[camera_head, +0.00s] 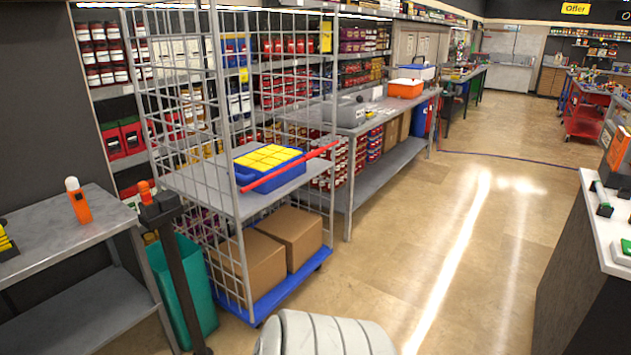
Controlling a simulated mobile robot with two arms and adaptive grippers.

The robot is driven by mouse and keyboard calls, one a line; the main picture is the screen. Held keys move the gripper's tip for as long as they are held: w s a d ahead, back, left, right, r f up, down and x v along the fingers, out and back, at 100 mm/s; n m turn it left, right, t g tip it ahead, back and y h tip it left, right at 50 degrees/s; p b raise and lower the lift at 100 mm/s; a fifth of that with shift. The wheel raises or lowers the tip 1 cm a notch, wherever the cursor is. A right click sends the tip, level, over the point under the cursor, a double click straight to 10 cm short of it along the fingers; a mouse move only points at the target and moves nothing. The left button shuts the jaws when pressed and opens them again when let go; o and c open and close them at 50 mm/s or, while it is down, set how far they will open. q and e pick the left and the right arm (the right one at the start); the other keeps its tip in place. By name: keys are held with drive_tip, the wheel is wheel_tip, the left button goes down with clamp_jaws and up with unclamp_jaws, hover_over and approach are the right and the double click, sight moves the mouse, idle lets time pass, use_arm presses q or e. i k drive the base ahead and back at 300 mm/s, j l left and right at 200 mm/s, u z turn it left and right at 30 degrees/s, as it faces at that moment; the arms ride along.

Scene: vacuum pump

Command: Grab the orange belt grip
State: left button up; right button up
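No part is clearly recognisable as the orange belt grip. A small orange-red piece (145,190) stands at the dark head of a black post (180,260), left of the wire cage cart (235,195). An orange object with a pale top (80,207) stands upright on the grey table (70,228) at the left. A straight red bar or strap (290,167) runs slantwise across the cart's front at shelf height, before a blue crate (241,176) with yellow contents. Neither of my grippers is in view.
The cart holds cardboard boxes (290,233) on its blue base (285,288). A teal bin (186,290) stands behind the post. A grey workbench (375,115) lies beyond the cart. A dark counter (580,270) bounds the right.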

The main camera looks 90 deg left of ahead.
sight(145, 192)
drive_tip(key=u, duration=3.6)
